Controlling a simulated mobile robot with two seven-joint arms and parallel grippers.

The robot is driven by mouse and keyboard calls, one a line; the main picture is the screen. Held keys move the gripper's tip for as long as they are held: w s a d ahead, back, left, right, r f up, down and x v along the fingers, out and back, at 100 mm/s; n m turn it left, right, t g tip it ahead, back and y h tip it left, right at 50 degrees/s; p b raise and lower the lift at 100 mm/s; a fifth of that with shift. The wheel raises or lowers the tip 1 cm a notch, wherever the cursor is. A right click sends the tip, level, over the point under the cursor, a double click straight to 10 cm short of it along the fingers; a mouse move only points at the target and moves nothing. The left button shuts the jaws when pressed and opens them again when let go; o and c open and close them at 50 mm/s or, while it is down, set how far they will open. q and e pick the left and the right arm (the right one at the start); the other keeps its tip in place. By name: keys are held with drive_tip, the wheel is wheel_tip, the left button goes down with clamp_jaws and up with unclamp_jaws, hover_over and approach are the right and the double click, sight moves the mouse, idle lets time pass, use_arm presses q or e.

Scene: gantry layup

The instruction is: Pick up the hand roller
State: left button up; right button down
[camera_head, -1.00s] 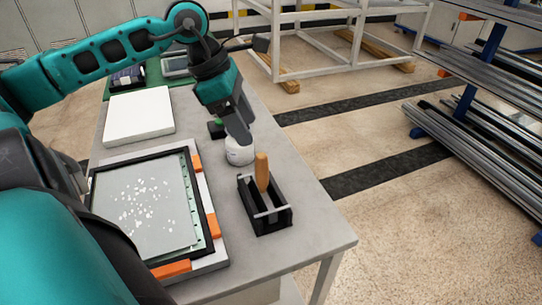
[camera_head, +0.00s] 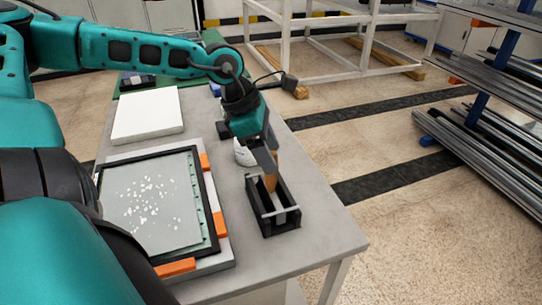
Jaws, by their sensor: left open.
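The hand roller (camera_head: 271,183) has an orange-brown wooden handle standing up out of a black holder (camera_head: 266,226) on the grey table. The roller's lower part sits in the holder. My left gripper (camera_head: 270,168) is open at the top of the handle, and its fingers hide part of it. I cannot tell whether the fingers touch the handle. My right gripper is not in view.
A framed grey panel (camera_head: 150,208) with white flecks and orange clamps lies to the left. A white block (camera_head: 147,115) lies behind it. The table (camera_head: 310,240) is bare right of the holder.

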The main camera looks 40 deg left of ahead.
sight(274, 191)
use_arm(q)
drive_tip(key=shift+b+x, duration=0.3)
drive_tip(key=shift+x, duration=1.6)
drive_tip(key=shift+a, duration=0.2)
clamp_jaws()
